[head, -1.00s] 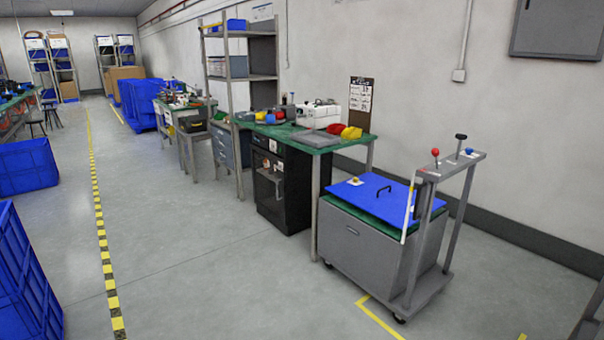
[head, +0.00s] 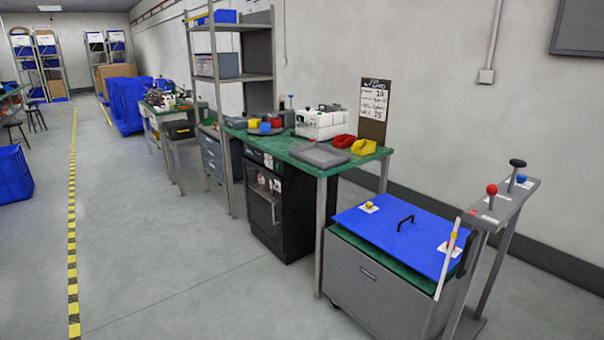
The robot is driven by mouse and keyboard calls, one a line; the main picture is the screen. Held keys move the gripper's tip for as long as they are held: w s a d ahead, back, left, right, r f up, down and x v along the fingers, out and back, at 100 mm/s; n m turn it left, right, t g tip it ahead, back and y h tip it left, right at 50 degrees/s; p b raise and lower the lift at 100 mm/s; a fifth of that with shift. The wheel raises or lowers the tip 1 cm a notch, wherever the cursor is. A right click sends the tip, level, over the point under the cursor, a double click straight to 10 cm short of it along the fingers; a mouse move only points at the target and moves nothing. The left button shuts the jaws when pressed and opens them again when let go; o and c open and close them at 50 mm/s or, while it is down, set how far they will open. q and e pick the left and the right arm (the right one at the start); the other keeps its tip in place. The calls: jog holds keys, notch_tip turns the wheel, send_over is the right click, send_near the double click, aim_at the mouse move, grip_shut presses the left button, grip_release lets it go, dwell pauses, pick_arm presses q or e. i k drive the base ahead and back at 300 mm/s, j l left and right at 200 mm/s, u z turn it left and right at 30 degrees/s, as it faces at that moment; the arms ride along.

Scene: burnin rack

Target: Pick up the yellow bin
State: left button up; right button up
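A small yellow bin (head: 364,147) sits near the right end of the green-topped workbench (head: 313,169). A red bin (head: 343,141) stands just to its left. A grey flat tray or lid (head: 319,155) lies in front of them. More small coloured pieces in yellow, blue and red stand further left on the same bench, including another yellow one (head: 253,124). Neither of my grippers shows in the head view.
A grey cart with a blue lid (head: 405,227) and a frame with knobs (head: 503,197) stands in front of the bench's right end. A black cabinet (head: 273,210) is under the bench. The floor (head: 180,270) to the left is clear, with a yellow-black line (head: 73,240).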

aim_at(364, 146)
jog(key=i, duration=2.65)
